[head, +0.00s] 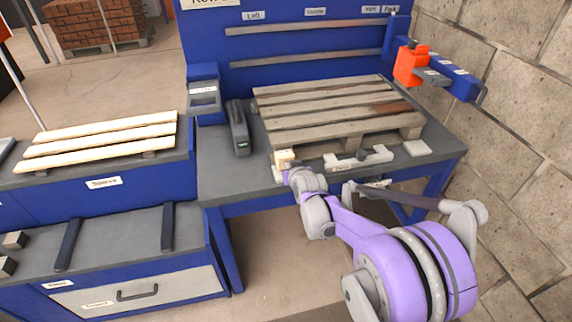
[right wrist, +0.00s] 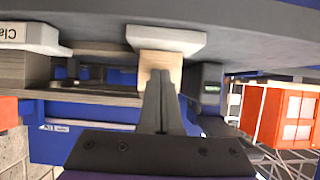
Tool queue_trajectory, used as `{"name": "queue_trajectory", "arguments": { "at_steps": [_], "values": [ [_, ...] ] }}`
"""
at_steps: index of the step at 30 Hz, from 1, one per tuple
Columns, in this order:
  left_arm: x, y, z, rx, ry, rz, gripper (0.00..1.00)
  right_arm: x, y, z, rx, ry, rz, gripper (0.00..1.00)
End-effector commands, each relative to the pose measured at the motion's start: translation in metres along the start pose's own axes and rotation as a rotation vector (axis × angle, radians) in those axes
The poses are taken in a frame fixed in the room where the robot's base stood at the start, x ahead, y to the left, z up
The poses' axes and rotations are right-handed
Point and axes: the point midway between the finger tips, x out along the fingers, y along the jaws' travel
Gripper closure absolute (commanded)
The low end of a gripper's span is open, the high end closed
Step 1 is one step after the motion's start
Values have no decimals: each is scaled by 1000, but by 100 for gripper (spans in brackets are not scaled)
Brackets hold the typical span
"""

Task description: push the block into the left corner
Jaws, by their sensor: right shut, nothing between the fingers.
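The light wooden block (head: 284,156) is at the near left corner of the grey slatted pallet (head: 335,110) on the bench. In the right wrist view, which looks upside down, the block (right wrist: 160,64) stands on a white pad (right wrist: 168,38). My right gripper (head: 289,172) is at the near side of the block, its fingers partly hidden in the head view. In the wrist view the shut fingers (right wrist: 160,85) point at the block's face with nothing between them. I cannot tell whether they touch it. My left gripper is not in view.
A white clamp (head: 358,158) and a white pad (head: 417,148) lie along the bench's front edge, right of the block. A dark grey tool (head: 238,128) stands left of the pallet. Pale boards (head: 100,139) lie on the left bench. A stone wall (head: 515,100) bounds the right.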

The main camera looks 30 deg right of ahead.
Motion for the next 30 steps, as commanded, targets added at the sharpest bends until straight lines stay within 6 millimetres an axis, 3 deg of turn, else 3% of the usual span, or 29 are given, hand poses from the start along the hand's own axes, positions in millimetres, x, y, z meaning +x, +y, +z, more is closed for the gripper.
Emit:
{"name": "queue_trajectory", "arguments": {
  "at_steps": [30],
  "values": [
    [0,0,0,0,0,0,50,22,0,-12,0,0,0,100]
  ]
}}
